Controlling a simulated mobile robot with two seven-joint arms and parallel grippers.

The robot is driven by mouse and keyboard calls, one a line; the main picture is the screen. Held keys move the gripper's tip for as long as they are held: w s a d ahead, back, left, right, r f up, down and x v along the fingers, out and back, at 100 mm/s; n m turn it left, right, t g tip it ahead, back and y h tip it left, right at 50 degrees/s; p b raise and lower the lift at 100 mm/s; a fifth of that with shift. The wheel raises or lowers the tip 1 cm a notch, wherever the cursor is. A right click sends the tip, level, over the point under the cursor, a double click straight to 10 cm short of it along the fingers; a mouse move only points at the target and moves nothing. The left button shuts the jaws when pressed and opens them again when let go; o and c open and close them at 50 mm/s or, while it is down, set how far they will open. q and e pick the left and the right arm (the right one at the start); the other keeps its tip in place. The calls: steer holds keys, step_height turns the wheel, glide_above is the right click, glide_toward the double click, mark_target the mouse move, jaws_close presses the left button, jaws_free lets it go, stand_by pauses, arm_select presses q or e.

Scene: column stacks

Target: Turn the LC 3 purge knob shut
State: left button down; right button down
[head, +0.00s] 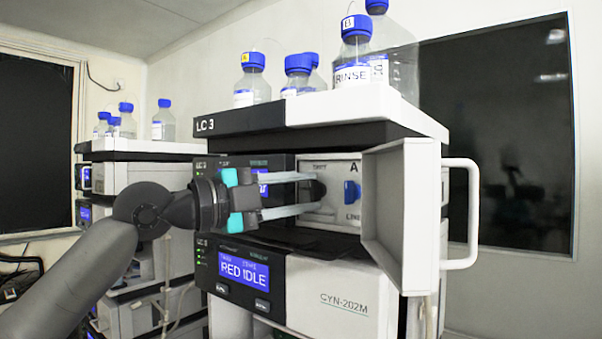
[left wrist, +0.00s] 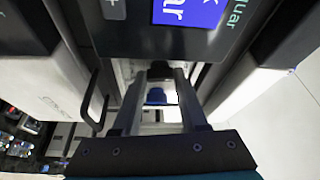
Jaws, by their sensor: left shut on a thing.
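The LC 3 stack (head: 206,125) stands in the middle of the head view, with one unit's front door (head: 402,215) swung open to the right. Inside, a pale panel carries a black knob (head: 318,190) on the left and a blue knob (head: 352,192) on the right, near "A" and "LINE" lettering. My left gripper (head: 312,192) reaches in from the left, its two pale fingers above and below the black knob, shut on it. The left wrist view also shows the black knob (left wrist: 160,72) between the fingertips, with the blue knob (left wrist: 156,96) beyond. The label above the black knob is too small to read.
Bottles with blue caps (head: 357,60) stand on top of the stack. Below the open bay is a unit reading "RED IDLE" (head: 243,271). The door's white handle (head: 468,215) sticks out right. Another stack (head: 120,175) stands behind on the left.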

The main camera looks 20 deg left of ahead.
arm_select(q)
steer(key=shift+r+m+g+y+p, duration=0.1)
steer(key=shift+m+g+y+p, duration=0.2)
steer(key=shift+m+p, duration=0.55)
steer(key=c, duration=0.7)
jaws_free()
steer(key=shift+b+v, duration=3.65)
steer(key=shift+v, duration=4)
